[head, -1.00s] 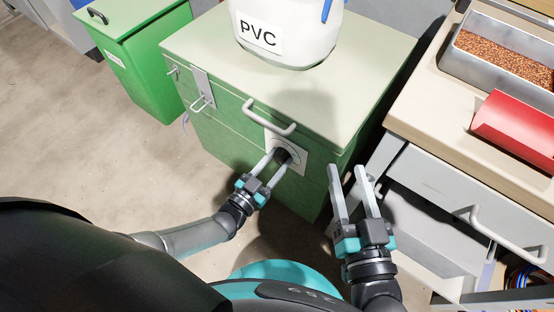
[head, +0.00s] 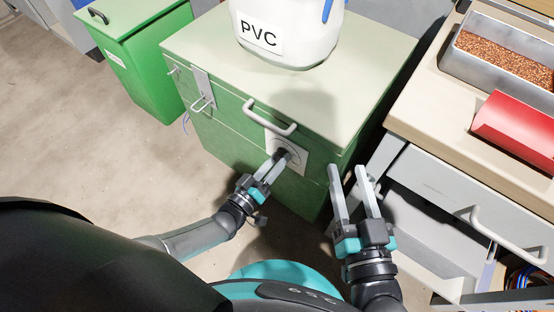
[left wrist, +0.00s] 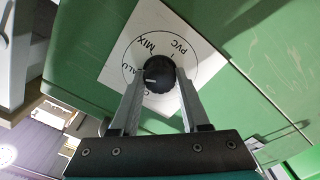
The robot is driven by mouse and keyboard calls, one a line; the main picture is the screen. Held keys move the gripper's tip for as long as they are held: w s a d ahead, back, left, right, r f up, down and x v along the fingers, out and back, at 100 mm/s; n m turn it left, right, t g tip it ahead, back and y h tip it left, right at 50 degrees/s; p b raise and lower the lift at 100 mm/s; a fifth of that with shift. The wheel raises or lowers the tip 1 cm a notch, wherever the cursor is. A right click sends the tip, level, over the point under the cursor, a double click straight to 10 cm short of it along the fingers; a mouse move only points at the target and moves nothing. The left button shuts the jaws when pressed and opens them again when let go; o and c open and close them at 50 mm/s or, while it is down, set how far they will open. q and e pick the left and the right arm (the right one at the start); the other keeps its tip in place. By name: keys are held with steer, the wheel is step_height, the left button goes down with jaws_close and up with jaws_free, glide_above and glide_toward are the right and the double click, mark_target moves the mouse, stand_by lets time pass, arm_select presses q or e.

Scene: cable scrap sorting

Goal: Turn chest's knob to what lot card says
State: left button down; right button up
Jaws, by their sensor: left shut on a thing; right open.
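The green chest (head: 225,130) stands in front of me with a white dial plate (head: 298,164) on its front. My left gripper (head: 279,160) is shut on the black knob (left wrist: 159,70), one finger on each side. In the left wrist view the dial plate (left wrist: 112,75) reads MIX, PVC, ALU and a partly hidden word starting with C. The knob's white mark points left and slightly down there, near ALU and the hidden word. My right gripper (head: 350,190) is open and empty, right of the chest's front.
A white tub labelled PVC (head: 290,35) stands on the chest lid. A handle (head: 268,120) sits just above the dial. A green bin (head: 150,70) is at the left. At the right, a bench (head: 420,105) holds a metal tray of granules (head: 480,72) and a red piece (head: 515,128).

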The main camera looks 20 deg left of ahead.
arm_select(q)
steer(key=shift+n, duration=0.4)
steer(key=shift+c, duration=1.9)
jaws_free()
steer(key=shift+s, duration=0.1)
arm_select(e)
steer(key=shift+s, duration=0.1)
